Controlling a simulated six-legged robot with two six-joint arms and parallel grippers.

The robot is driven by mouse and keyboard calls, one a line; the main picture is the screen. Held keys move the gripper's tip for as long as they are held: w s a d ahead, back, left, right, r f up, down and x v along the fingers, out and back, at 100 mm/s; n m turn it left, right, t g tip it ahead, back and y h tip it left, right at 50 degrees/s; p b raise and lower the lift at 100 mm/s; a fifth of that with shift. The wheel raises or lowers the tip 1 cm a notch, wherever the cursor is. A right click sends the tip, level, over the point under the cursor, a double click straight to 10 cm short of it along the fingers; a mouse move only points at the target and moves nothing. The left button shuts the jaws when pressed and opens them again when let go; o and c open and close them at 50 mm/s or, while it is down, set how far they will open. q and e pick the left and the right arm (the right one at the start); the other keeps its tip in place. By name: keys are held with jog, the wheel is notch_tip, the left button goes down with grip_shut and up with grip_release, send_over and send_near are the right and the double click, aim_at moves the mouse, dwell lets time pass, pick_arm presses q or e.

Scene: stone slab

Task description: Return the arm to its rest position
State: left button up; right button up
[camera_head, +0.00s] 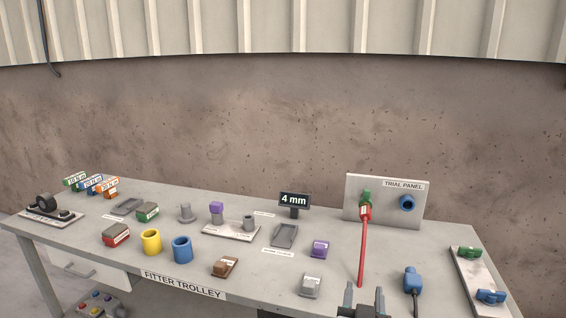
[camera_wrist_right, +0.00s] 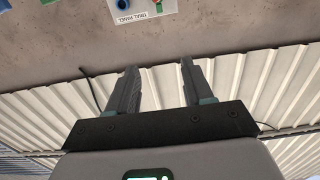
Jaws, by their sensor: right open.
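My right gripper (camera_head: 364,300) shows at the bottom edge of the head view, right of centre, over the front edge of the trolley (camera_head: 130,268). In the right wrist view my right gripper (camera_wrist_right: 158,85) has its two fingers apart with nothing between them. Beyond them is the wall with pale corrugated cladding. The rest of the right arm is hidden below the head view. My left gripper is in neither view.
Close by are a red rod (camera_head: 362,250) leading to the trial panel (camera_head: 385,215), a blue plug (camera_head: 412,281) and a grey block (camera_head: 310,286). A plate with green and blue parts (camera_head: 470,268) lies right. Several cups, blocks and trays fill the tabletop.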

jog(key=s+d+f+n+g+y, duration=0.1)
jog(key=s+d+f+g, duration=0.2)
jog(key=f, duration=0.9)
jog(key=s+d+f+g+y, duration=0.1)
jog(key=s+d+f+g, duration=0.15)
jog(key=f, duration=0.95)
jog(key=s+a+f+g+y, duration=0.2)
jog(key=s+a+f+g, duration=0.1)
jog(key=s, duration=0.4)
jog(key=s+a+f+g+y, duration=0.2)
jog(key=s+a+f+g, duration=0.1)
jog(key=s+f, duration=0.3)
jog(key=s+a+f+g+y, duration=0.3)
jog(key=s+f+g, duration=0.1)
jog(key=s, duration=0.4)
jog(key=shift+s+a+f+g, duration=0.25)
jog(key=shift+s+g, duration=0.15)
jog(key=shift+g, duration=0.35)
